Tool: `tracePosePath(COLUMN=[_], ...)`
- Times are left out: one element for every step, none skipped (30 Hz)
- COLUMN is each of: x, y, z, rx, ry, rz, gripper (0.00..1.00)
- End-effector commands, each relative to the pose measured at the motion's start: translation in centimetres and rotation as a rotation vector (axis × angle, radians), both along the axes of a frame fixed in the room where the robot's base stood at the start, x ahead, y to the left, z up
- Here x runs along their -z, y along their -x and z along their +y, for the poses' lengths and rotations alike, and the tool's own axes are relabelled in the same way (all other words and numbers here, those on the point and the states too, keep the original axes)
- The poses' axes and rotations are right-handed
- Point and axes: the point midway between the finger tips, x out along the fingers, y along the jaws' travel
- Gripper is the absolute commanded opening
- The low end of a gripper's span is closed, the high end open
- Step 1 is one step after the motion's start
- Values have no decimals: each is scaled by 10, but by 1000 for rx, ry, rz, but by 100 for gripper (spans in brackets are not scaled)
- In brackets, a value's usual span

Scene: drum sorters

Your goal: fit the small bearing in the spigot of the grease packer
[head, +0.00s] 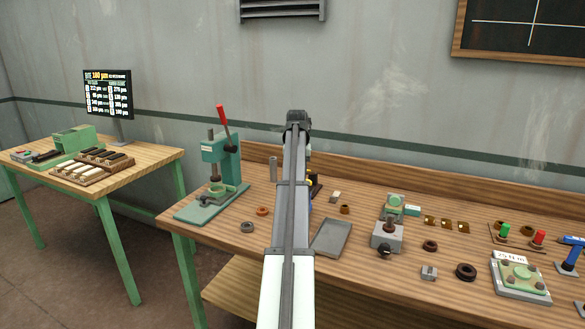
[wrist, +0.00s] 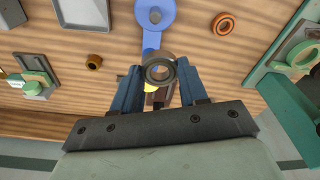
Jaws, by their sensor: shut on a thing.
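My gripper (wrist: 160,77) is shut on a small steel bearing (wrist: 173,72), a grey ring whose open bore faces the wrist camera. It is held at the fingertips above the bench, between the blue fingers. A blue fixture with a round grey post (wrist: 155,15) lies just beyond it in the wrist view, with a yellow part and a dark part partly behind the bearing. This may be the grease packer; I cannot tell for certain. In the head view my arm hides most of it and the held bearing. The gap between bearing and fixture is unclear.
A green press with a red lever (head: 222,160) stands left of my arm. An orange ring (head: 262,211) and a grey ring (head: 247,227) lie near it. A grey tray (head: 331,238) lies right of my arm. Several small parts and fixtures crowd the bench's right side.

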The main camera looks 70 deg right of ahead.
Motion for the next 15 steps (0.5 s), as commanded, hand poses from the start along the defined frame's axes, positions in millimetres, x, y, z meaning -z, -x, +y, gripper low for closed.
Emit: tracePosePath(x=[4, 5, 7, 7, 7, 8, 8, 8, 8, 8, 8, 7, 8, 8, 8], y=[5, 6, 8, 8, 9, 9, 10, 10, 10, 9, 9, 9, 9, 9, 9], z=[13, 17, 21, 23, 25, 27, 28, 28, 28, 28, 27, 27, 27, 27, 27], rx=[-8, -13, -19, -26, -31, -37, -47, -54, -60, -64, -64, -65, -65, -65, -65], ry=[0, 0, 0, 1, 1, 1, 1, 1, 1, 1, 1, 1, 1, 1, 1], rz=[0, 0, 0, 0, -1, -1, -1, -1, 0, -1, -1, 0, 0, 0, 0], gripper=[10, 10, 10, 10, 10, 10, 10, 10, 10, 10, 10, 10, 10, 10, 10])
